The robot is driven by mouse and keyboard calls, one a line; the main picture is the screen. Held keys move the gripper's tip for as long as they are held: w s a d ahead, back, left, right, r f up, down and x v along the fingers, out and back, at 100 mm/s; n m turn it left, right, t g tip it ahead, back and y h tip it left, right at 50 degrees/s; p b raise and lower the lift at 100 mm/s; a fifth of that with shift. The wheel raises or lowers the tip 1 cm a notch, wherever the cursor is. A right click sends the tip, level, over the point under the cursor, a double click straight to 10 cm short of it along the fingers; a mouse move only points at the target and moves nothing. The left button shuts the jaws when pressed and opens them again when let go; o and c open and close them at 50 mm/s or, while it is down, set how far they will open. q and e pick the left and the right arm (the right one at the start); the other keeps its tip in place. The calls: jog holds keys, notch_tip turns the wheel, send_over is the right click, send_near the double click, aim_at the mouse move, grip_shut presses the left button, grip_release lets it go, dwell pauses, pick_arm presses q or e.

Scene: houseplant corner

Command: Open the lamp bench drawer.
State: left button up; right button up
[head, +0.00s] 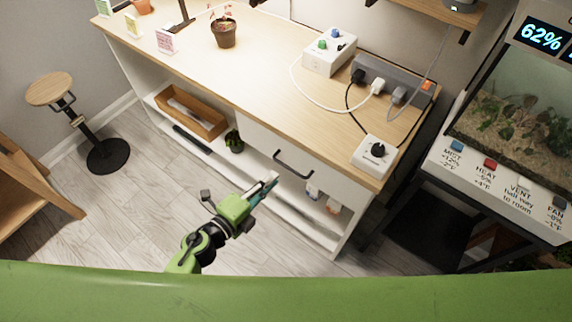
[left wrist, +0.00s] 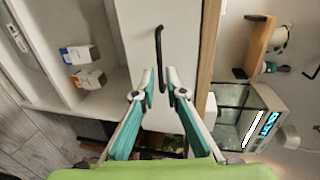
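The lamp bench (head: 270,84) has a wooden top and a white drawer (head: 310,173) below its front edge, which looks shut. The drawer has a dark bar handle (head: 292,165), which also shows upright in the left wrist view (left wrist: 159,50). My left gripper (head: 272,181) is in front of the drawer, just left of and below the handle in the head view. In the left wrist view its fingers (left wrist: 161,82) are apart, with the handle's lower end showing between the tips. Whether they touch it I cannot tell. My right gripper is not in view.
The shelf below holds a wooden tray (head: 191,117), a small dark pot (head: 234,142) and small boxes (head: 332,205). A power strip (head: 394,78) and a dial box (head: 374,153) stand on top. A terrarium (head: 520,95) is at right.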

aim_at(285, 166)
pick_arm(q)
jog(key=x, duration=0.8)
jog(key=shift+a, duration=0.1)
grip_shut()
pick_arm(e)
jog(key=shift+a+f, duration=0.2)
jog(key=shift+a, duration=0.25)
pick_arm(q)
jog(key=shift+s+a, duration=0.1)
jog(key=shift+s, duration=0.05)
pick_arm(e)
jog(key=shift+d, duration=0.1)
